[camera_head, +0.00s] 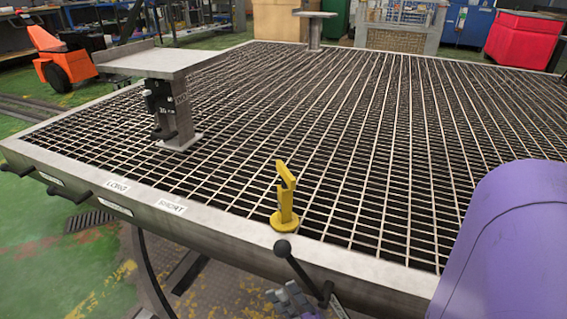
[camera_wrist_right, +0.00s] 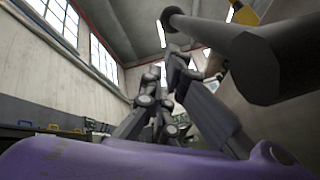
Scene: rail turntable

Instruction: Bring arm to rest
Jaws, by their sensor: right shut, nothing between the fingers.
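My right gripper (camera_head: 290,298) shows at the bottom edge of the head view, low in front of the table's front rim and partly cut off by the frame. A dark lever with a ball knob (camera_head: 283,249) sticks out from the front rim just above the gripper. A large dark bar (camera_wrist_right: 272,65), which looks like this lever, fills the upper right of the wrist view. I cannot tell whether the gripper touches it. My left gripper is not in view.
The grated turntable table (camera_head: 235,235) has LONG and SHORT labels on its rim. A yellow upright handle (camera_head: 286,205) stands on the front rim. A grey pedestal (camera_head: 175,110) stands at the left. More dark levers (camera_head: 75,193) jut out at the front left. The grating's middle is clear.

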